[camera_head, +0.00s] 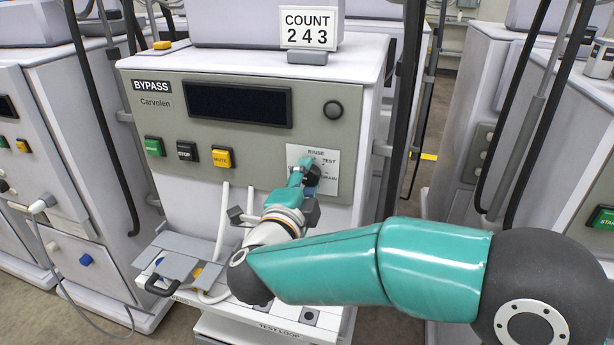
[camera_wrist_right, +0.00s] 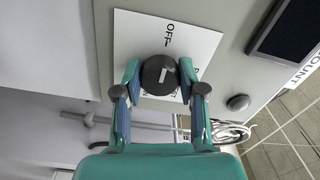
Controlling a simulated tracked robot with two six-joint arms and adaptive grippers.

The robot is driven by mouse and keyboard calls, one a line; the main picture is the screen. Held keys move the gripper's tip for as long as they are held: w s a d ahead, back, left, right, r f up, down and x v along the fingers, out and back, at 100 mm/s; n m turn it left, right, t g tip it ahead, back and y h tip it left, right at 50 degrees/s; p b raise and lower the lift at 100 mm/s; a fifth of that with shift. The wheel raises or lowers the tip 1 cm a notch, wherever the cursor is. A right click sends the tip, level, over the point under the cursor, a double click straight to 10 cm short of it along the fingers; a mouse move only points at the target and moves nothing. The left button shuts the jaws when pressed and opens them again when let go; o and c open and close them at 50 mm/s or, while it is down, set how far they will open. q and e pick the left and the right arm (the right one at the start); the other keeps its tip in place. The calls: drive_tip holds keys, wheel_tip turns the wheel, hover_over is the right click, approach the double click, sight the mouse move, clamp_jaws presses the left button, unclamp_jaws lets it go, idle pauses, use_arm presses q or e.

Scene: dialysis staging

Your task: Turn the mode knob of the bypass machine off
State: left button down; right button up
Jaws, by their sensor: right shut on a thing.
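The bypass machine (camera_head: 270,150) stands in the middle of the head view, with a sign reading BYPASS. Its mode knob (camera_wrist_right: 153,82) is round and dark with a short white mark, on a white label plate (camera_wrist_right: 205,45). The mark runs roughly up and down in the wrist view, in line with the OFF word above the knob; its exact setting is hard to tell. My right gripper (camera_wrist_right: 159,76) is shut on the knob, one finger on each side. In the head view the right gripper (camera_head: 304,172) covers part of the plate. My left gripper is not in view.
Green, black and yellow buttons (camera_head: 221,157) and a dark display (camera_head: 237,104) are on the same panel. A grey flap with a black handle (camera_head: 162,285) and white hoses lie below. Similar machines stand at both sides, with dark hoses (camera_head: 412,90) hanging between them.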

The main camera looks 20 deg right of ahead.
drive_tip(key=shift+a+f, duration=0.15)
drive_tip(key=shift+f, duration=0.1)
drive_tip(key=o, duration=1.1)
drive_tip(key=shift+o, duration=0.2)
drive_tip(key=shift+r, duration=0.1)
drive_tip(key=v, duration=1.2)
